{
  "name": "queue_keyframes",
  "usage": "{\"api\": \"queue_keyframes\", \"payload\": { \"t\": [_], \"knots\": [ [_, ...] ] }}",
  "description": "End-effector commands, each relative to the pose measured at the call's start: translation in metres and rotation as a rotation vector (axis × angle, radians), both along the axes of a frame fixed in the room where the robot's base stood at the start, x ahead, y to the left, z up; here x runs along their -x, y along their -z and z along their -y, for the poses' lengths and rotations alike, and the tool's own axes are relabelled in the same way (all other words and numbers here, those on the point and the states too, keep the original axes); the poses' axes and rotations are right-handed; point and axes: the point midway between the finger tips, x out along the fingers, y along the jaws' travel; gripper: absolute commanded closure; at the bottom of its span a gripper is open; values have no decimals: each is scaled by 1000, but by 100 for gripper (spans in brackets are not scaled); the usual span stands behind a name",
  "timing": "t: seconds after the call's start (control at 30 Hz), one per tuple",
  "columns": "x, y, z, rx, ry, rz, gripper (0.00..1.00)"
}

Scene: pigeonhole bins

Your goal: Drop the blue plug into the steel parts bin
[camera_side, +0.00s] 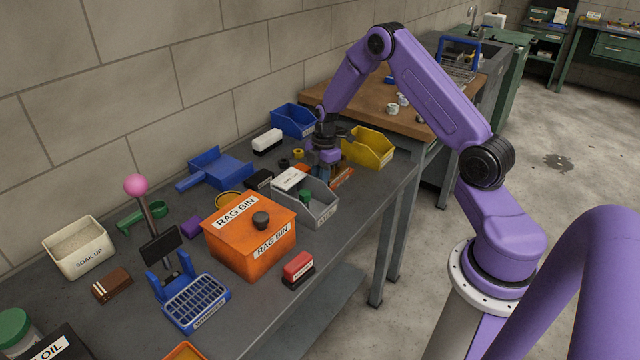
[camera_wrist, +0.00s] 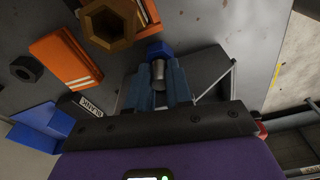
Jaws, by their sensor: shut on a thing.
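My gripper (camera_side: 324,174) is low over the bench, just behind the steel parts bin (camera_side: 322,211) in the side view. In the wrist view my gripper (camera_wrist: 159,82) is shut on the blue plug (camera_wrist: 160,49), with its blue head beyond the fingertips and a metal shank between them. The plug is hard to make out in the side view. The steel bin is an open grey bin with a label on its front. A green piece (camera_side: 305,196) shows inside it.
A yellow bin (camera_side: 370,150) stands right of my gripper and a blue bin (camera_side: 293,121) behind it. An orange rag bin (camera_side: 248,235) stands in front of the steel bin. In the wrist view, a brass hex piece (camera_wrist: 108,24) and an orange striped block (camera_wrist: 62,58) lie close by.

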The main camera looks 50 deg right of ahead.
Motion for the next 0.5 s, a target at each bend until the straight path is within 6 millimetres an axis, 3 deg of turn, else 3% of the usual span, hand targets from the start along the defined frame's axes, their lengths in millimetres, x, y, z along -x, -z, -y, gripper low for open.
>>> {"api": "queue_keyframes", "payload": {
  "t": [0.3,0.5],
  "knots": [
    [-1,-57,0,1,0,6,100],
    [-1,-83,0,1,0,3,100]
  ]
}}
